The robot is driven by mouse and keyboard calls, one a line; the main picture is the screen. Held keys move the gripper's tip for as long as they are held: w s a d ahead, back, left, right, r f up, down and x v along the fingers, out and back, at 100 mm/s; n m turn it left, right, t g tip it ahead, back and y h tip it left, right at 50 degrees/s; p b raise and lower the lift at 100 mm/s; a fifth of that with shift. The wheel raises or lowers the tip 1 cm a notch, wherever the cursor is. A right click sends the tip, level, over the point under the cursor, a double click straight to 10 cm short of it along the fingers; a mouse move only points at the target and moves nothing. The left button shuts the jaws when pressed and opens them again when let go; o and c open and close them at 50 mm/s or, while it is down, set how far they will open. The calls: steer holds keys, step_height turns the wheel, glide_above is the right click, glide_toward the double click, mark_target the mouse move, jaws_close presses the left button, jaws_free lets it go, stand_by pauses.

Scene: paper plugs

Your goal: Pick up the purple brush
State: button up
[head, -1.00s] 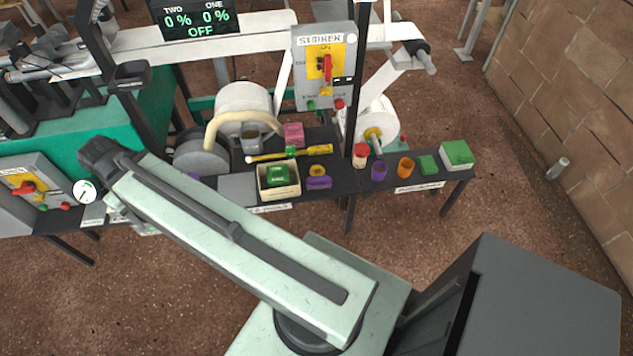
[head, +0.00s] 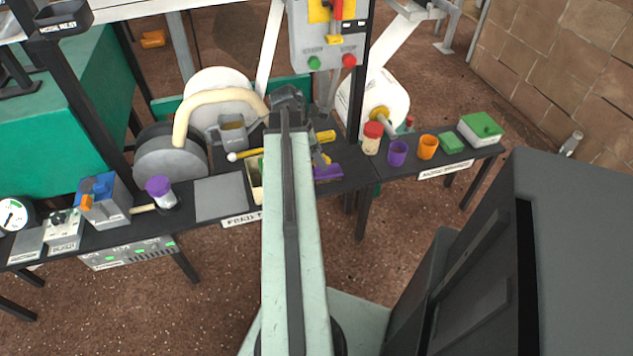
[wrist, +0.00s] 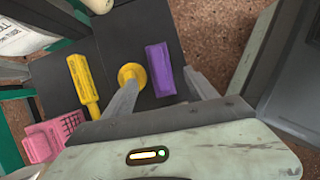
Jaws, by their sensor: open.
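The purple brush (head: 328,172) lies on the dark bench near its front edge, partly hidden by my arm in the head view. In the wrist view the purple brush (wrist: 160,68) shows as a long block between the lines of my two fingers. My gripper (wrist: 161,80) is open and empty. One finger is left of the brush, in front of a yellow round piece (wrist: 132,74), and the other is right of it. In the head view my gripper is mostly hidden by my own arm; the gap to the brush is hard to judge.
A yellow-handled tool (wrist: 83,85) and a pink brush-like piece (wrist: 50,138) lie left. A red-lidded jar (head: 372,138), purple cup (head: 397,153), orange cup (head: 428,147) and green-lidded box (head: 480,130) stand right. The STIRRER panel post rises behind the brush.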

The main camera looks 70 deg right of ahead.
steer(key=shift+w+b+x, duration=0.25)
steer(key=shift+b+x, duration=1.05)
steer(key=b+x, duration=0.4)
steer(key=x, duration=0.1)
steer(key=shift+a+f+b, duration=0.15)
steer(key=shift+b, duration=0.2)
jaws_close()
step_height(320, 180, up, 11)
steer(key=p, duration=1)
steer(key=shift+f+p, duration=0.15)
steer(key=shift+p, duration=0.2)
steer(key=shift+f, duration=0.15)
